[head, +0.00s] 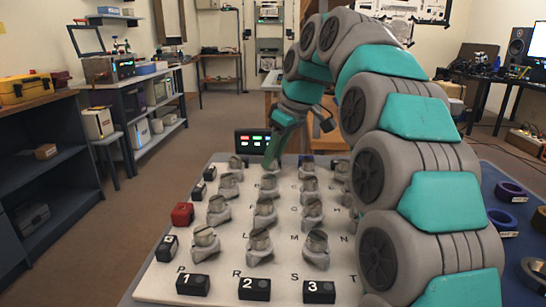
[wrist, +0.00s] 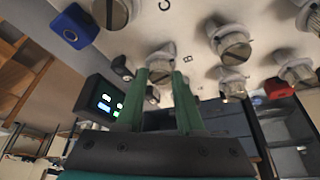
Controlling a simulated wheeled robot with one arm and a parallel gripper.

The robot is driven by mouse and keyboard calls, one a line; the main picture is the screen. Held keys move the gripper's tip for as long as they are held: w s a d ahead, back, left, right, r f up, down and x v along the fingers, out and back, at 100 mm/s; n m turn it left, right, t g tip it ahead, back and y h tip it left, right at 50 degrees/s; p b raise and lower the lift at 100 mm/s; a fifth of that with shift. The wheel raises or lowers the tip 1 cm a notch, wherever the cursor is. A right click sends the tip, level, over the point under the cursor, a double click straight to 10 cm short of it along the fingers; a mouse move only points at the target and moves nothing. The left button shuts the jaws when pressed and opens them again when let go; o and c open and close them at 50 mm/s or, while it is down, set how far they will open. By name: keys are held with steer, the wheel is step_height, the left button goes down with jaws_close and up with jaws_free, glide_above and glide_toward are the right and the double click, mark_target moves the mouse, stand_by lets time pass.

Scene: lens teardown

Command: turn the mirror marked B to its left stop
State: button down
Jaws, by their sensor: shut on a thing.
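The white board (head: 150,287) carries rows of grey round mirrors on mounts, with letters printed beside them. My gripper (head: 270,165) reaches down at the back row and hides the mirror there in the head view. In the wrist view my gripper's two green fingers (wrist: 160,75) are shut on a grey round mirror (wrist: 160,62), one fingertip on either side. A small printed mark (wrist: 187,58) lies just right of it, too small to read surely; I take this mirror for B. Its slot angle and stops cannot be made out.
Neighbouring mirrors stand close by, one (wrist: 236,48) to the right in the wrist view and one (head: 237,162) left of my gripper in the head view. A small screen (head: 253,139) stands behind the board. A red block (head: 182,214) and black numbered blocks (head: 193,284) line the edges.

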steer(key=n+g, duration=0.1)
steer(key=n, duration=0.2)
steer(key=shift+w+r+y+p, duration=0.1)
steer(key=shift+w+y+p, duration=0.05)
steer(key=shift+y+p, duration=0.2)
steer(key=shift+n+g+p, duration=0.4)
steer(key=shift+n, duration=0.5)
steer(key=c, duration=0.5)
jaws_free()
